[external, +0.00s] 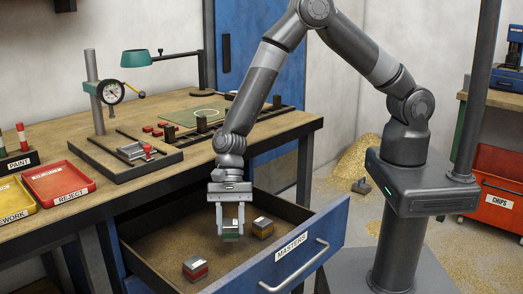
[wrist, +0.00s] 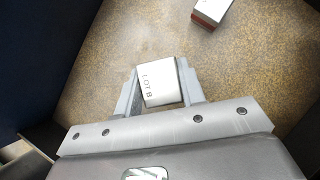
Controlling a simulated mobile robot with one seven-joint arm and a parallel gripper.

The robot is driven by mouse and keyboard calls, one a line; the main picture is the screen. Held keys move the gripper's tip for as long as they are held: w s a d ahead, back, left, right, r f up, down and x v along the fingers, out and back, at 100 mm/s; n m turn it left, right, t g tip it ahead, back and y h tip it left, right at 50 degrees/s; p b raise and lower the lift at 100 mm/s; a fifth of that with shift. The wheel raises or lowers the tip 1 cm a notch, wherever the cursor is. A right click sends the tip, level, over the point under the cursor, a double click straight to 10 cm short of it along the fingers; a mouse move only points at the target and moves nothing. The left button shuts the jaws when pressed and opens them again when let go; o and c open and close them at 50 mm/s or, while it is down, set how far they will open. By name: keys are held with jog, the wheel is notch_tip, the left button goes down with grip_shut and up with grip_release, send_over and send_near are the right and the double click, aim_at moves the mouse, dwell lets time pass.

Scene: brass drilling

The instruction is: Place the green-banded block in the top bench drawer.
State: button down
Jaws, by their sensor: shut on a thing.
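The green-banded block (external: 231,236) is between the fingers of my gripper (external: 230,222), which points down inside the open bench drawer (external: 285,262). The drawer front carries a MASTERS label. In the wrist view the block's pale top (wrist: 160,86) reads LOT B, with the fingers of my gripper (wrist: 159,90) on both sides of it. The block is low over the drawer floor; I cannot tell whether it touches. The green band is partly hidden by the fingers.
A yellow-banded block (external: 262,228) stands close to the right of my gripper in the drawer. A red-banded block (external: 195,268) stands near the front left; it also shows in the wrist view (wrist: 211,11). The bench top (external: 285,125) overhangs the drawer's back.

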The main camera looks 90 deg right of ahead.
aim_at(232, 254)
jog(key=shift+f, duration=2.6)
jog(key=shift+f, duration=0.15)
jog(key=c, duration=0.9)
grip_release()
jog(key=shift+v, duration=3.9)
